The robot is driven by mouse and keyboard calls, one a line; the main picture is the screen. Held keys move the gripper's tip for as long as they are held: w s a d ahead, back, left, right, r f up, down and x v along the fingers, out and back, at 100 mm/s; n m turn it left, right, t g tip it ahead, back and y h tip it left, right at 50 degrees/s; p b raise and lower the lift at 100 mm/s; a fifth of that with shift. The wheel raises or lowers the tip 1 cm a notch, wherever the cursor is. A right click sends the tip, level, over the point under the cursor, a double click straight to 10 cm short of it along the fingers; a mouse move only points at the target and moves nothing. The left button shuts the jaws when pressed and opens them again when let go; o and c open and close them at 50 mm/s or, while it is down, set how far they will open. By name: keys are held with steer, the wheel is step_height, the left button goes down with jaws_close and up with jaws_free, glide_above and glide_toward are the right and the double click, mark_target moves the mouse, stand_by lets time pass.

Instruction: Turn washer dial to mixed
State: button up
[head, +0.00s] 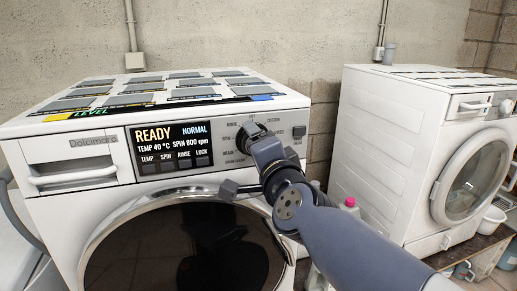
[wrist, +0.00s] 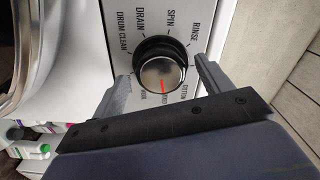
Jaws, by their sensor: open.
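The washer dial (wrist: 161,74) is a round silver knob with a dark ring and a red pointer line, on the front panel of the left washer (head: 40,135). In the wrist view its red line points down, close to partly hidden labels that seem to include MIXED and COTTON. I cannot tell exactly which label it meets. RINSE, SPIN, DRAIN and DRUM CLEAN read around the upper side. My gripper (wrist: 162,69) is open, with one finger on each side of the dial. I cannot tell whether the fingers touch it. In the head view my gripper (head: 256,138) hides most of the dial.
The display (head: 172,146) reads READY, NORMAL, TEMP 40 °C, SPIN 800 rpm. A detergent drawer (head: 70,160) is at its left, and the round door (head: 175,250) is below. A second washer (head: 390,150) stands to the right. Bottles (wrist: 35,148) show low down.

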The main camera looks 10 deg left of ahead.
steer(key=p+v, duration=0.3)
steer(key=v, duration=0.7)
steer(key=shift+s+p, duration=0.3)
steer(key=shift+s, duration=0.05)
steer(key=shift+d, duration=0.1)
steer(key=b+x, duration=0.3)
steer(key=x, duration=0.7)
steer(key=shift+w+b, duration=0.3)
steer(key=shift+w, duration=0.1)
